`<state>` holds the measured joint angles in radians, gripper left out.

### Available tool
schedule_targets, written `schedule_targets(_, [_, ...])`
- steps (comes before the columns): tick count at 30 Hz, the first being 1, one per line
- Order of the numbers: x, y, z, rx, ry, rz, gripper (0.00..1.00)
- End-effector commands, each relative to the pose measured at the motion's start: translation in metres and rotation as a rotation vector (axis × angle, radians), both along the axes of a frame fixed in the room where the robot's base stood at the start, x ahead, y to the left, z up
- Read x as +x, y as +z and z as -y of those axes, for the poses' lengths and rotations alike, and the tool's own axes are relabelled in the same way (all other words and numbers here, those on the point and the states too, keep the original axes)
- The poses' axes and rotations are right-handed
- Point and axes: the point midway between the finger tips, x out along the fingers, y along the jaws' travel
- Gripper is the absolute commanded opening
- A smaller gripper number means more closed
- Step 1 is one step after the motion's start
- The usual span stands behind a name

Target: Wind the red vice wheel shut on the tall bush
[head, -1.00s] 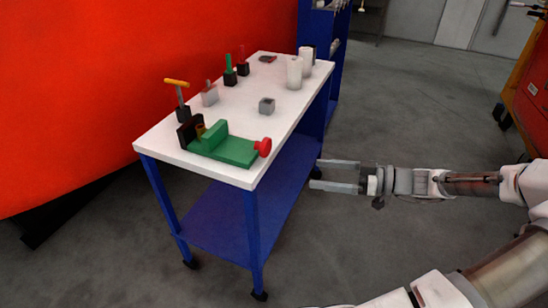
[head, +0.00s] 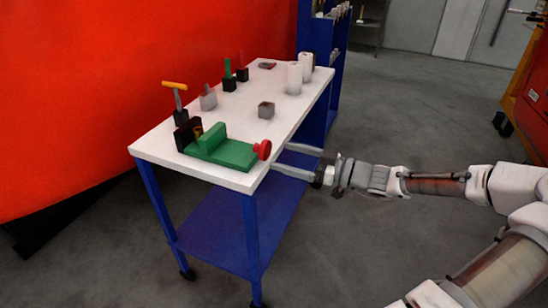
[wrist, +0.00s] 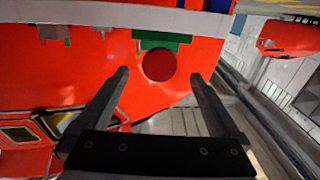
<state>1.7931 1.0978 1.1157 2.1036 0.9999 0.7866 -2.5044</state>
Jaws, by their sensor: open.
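The green vice (head: 222,151) lies near the front edge of the white-topped cart, with a dark jaw block at its left end. Its red wheel (head: 262,149) is at the right end, by the cart's edge. A small brassy piece (head: 197,131), seemingly the bush, stands at the jaw and is partly hidden. My gripper (head: 280,157) is open and empty, just right of the wheel, its fingers pointing at it. In the wrist view the red wheel (wrist: 158,66) shows between the open fingers, beyond their tips, with the green vice (wrist: 165,41) behind it. Contact is not visible.
A blue shelf unit (head: 322,40) stands behind. The floor right of the cart is clear.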

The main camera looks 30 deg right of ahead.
Motion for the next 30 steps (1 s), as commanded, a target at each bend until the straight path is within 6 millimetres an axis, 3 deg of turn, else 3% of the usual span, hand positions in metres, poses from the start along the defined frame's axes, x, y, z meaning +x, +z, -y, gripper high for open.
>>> schedule_targets(7, [0.026, -0.001, -0.021, 0.0, 0.002, 0.0, 0.99])
schedule_targets(19, [0.031, 0.0, -0.025, 0.0, 0.0, 0.0, 0.97])
schedule_targets(30, [0.031, 0.0, -0.025, -0.001, 0.0, -0.001, 0.31])
